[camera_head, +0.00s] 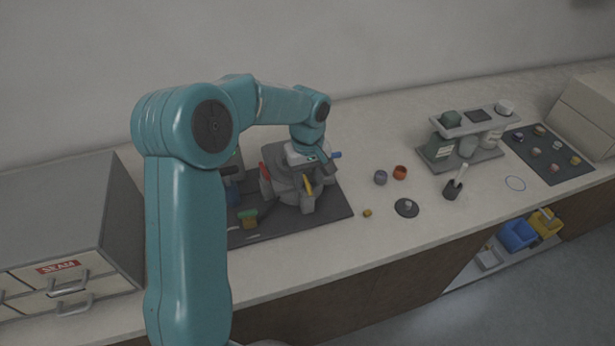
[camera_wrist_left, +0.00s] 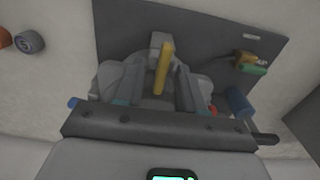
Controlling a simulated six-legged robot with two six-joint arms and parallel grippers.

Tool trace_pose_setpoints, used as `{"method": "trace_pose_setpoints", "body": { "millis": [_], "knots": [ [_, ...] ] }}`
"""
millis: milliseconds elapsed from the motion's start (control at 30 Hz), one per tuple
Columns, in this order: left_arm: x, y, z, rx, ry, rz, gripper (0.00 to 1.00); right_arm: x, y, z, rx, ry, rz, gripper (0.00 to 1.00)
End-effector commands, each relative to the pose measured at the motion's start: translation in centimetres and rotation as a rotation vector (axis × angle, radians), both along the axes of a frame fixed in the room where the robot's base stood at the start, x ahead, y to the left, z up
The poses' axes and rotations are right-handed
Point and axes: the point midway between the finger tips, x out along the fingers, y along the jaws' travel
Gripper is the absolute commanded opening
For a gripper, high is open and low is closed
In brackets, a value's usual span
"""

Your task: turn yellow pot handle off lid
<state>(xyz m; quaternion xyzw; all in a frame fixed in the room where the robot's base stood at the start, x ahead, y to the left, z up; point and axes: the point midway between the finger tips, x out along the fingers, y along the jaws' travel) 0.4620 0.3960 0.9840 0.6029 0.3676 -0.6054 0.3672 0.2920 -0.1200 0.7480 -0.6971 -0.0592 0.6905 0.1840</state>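The yellow handle (camera_head: 308,184) is a short bar on the side of the grey mounting press (camera_head: 283,188), which stands on a dark mat. In the left wrist view the yellow handle (camera_wrist_left: 164,70) points up the picture near the middle. My left gripper (camera_head: 321,177) is down at the press beside the handle. In the wrist view its two grey fingers (camera_wrist_left: 160,88) are spread, one on each side of the handle, with a gap to each. Contact cannot be told. The lid under the handle is largely hidden. My right gripper is in neither view.
A red handle (camera_head: 265,171) and a blue handle (camera_head: 335,155) stick out from the press. A green-and-yellow brush-like item (camera_head: 247,217) lies on the mat. Right of it are small cups (camera_head: 381,177), a dark knobbed disc (camera_head: 407,208) and a bottle rack (camera_head: 462,150). A grey drawer cabinet (camera_head: 60,220) stands left.

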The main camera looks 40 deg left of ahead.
Motion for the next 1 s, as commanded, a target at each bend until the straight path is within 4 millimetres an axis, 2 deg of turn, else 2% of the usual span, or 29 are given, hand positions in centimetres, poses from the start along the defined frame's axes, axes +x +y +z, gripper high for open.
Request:
{"method": "trace_pose_setpoints", "body": {
  "millis": [167, 200, 300, 667, 1000],
  "knots": [
    [0.0, 0.0, 0.0, 0.001, 0.0, 0.0, 0.38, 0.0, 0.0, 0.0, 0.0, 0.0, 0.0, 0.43],
    [0.0, 0.0, 0.0, 0.001, 0.0, 0.0, 0.32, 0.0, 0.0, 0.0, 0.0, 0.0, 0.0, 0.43],
    [0.0, 0.0, 0.0, 0.001, 0.0, 0.0, 0.0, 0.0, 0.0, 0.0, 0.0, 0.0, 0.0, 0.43],
    [0.0, 0.0, -0.1, 0.001, 0.0, 0.023, 0.0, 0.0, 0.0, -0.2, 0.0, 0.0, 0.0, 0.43],
    [0.0, 0.1, -0.2, 0.003, -0.002, 0.22, 0.0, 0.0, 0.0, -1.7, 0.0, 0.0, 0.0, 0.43]
  ]
}}
